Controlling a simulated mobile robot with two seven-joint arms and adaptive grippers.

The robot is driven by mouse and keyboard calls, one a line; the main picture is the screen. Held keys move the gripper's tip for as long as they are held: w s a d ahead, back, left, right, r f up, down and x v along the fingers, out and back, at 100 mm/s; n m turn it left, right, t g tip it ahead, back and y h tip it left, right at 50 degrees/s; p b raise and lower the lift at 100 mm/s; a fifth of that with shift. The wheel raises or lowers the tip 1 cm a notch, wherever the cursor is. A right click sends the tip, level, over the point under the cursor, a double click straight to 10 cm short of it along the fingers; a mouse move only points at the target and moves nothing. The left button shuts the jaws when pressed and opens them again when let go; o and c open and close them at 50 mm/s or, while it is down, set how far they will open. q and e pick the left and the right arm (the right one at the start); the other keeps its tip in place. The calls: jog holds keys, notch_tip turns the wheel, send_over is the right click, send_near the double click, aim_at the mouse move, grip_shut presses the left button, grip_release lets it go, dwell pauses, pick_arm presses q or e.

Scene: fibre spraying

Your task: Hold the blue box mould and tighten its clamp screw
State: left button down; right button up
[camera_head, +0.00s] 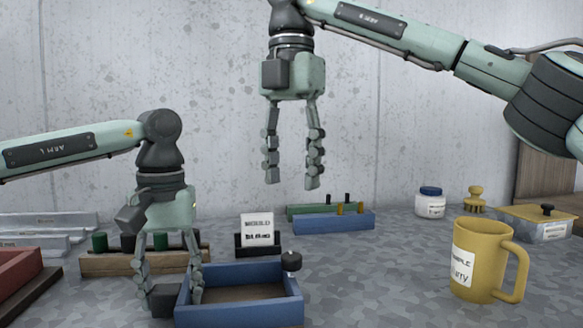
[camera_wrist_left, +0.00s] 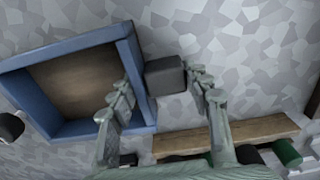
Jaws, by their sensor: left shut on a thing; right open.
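The blue box mould (camera_head: 240,317) is an open tray with a brown inside, standing on the bench at the front. A dark block (camera_head: 164,298) sits at its left end. My left gripper (camera_head: 171,296) is shut on this end: one finger is inside the wall, the other beyond the block. The left wrist view shows the mould (camera_wrist_left: 62,50) and block (camera_wrist_left: 165,75) between the fingers. The clamp screw's black round knob (camera_head: 291,261) stands at the mould's back right corner; it also shows in the left wrist view (camera_wrist_left: 10,126). My right gripper (camera_head: 292,184) is open and empty, high above the knob.
A wooden rack (camera_head: 110,264) and a "mould" sign (camera_head: 257,230) stand close behind the mould. A blue block (camera_head: 325,222) with pegs lies further back. A yellow mug (camera_head: 477,262) stands at right. The bench between mould and mug is clear.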

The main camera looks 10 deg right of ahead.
pick_arm(q)
jog(key=c, duration=0.6)
grip_release()
notch_tip(320, 180, up, 12)
jog(key=shift+r, duration=0.1)
notch_tip(320, 180, up, 7)
jog(key=p, duration=0.5)
dwell(0.8)
